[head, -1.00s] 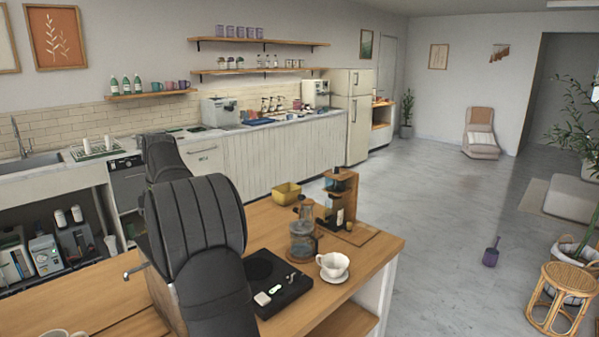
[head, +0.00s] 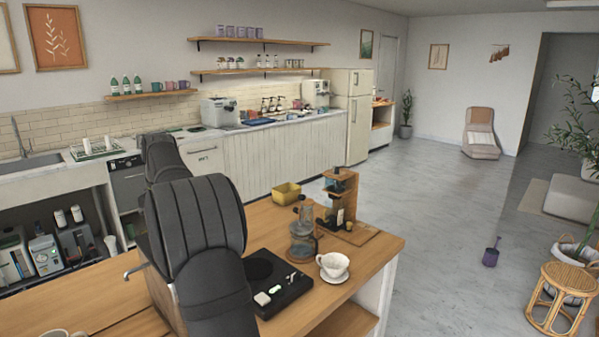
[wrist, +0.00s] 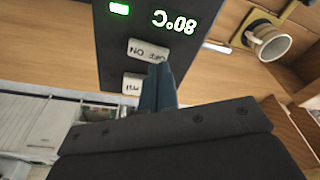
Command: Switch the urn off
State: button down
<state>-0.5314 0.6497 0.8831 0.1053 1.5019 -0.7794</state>
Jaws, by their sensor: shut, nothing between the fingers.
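The urn's black control panel (wrist: 128,18) is upside down in the wrist view. It carries a lit green lamp (wrist: 119,8), a green display (wrist: 175,22) reading 80°C, and a pale ON/OFF switch (wrist: 147,50). A second pale switch (wrist: 131,84) beside it is partly covered, its label unclear. My gripper (wrist: 164,78) is shut and empty, its tips over the edge of the ON/OFF switch. I cannot tell whether they touch it. In the head view a low black unit (head: 297,297) with pale switches sits on the wooden counter; my arm hides my gripper there.
Near the unit stand a white cup on a saucer (head: 334,274), a glass press (head: 302,242) and a wooden stand with a dark device (head: 339,203). A mug (wrist: 268,42) shows in the wrist view.

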jog(key=shift+f, duration=0.9)
dwell(0.9)
jog(key=shift+r, duration=3.5)
notch_tip(320, 180, down, 7)
